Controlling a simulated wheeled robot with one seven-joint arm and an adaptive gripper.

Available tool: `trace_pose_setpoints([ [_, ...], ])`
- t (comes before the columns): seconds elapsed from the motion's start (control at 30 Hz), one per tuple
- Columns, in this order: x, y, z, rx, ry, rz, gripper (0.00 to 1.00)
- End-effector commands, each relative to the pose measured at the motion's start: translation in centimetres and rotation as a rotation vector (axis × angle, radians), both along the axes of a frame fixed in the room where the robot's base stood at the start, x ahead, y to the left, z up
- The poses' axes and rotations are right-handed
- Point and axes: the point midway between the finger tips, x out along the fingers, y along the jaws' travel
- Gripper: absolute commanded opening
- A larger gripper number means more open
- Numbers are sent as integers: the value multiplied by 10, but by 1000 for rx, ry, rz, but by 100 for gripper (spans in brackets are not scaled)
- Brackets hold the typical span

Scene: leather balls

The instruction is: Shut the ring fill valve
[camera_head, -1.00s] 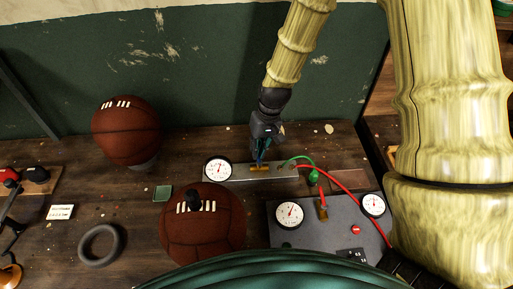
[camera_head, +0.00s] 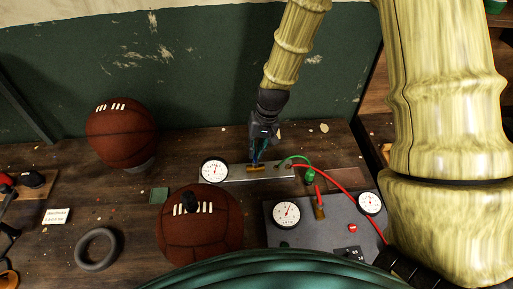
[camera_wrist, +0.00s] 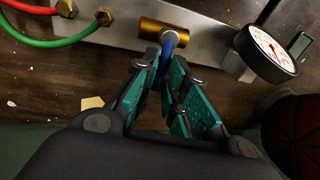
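A brass valve (camera_wrist: 165,36) with a blue lever (camera_wrist: 168,45) is on the grey metal manifold bar (camera_head: 228,172). In the head view the brass valve (camera_head: 256,168) lies just below my gripper (camera_head: 256,158). In the wrist view the teal fingers of my gripper (camera_wrist: 164,62) stand on either side of the blue lever, with a narrow gap between them. I cannot tell whether both fingers press on it. The lever's lower end is partly hidden between the fingers. No label on the valve can be read.
A white gauge (camera_head: 214,170) sits at the bar's left end; green (camera_head: 298,157) and red (camera_head: 340,178) hoses leave its right end. A grey panel (camera_head: 330,235) with gauges and a leather ball (camera_head: 205,238) are in front. Another ball (camera_head: 121,133) stands left.

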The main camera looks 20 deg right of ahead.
Motion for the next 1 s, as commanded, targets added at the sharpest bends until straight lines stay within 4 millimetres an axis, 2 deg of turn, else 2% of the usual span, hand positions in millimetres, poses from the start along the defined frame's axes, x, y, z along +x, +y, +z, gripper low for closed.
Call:
trace_pose_setpoints([
  [0.03,0,0,0,0,0,0,27],
  [0.07,0,0,0,0,1,0,32],
  [0.5,-1,0,5,0,1,4,32],
  [0.67,-1,-2,21,1,0,4,32],
  [1.0,-4,-12,67,1,-1,3,32],
])
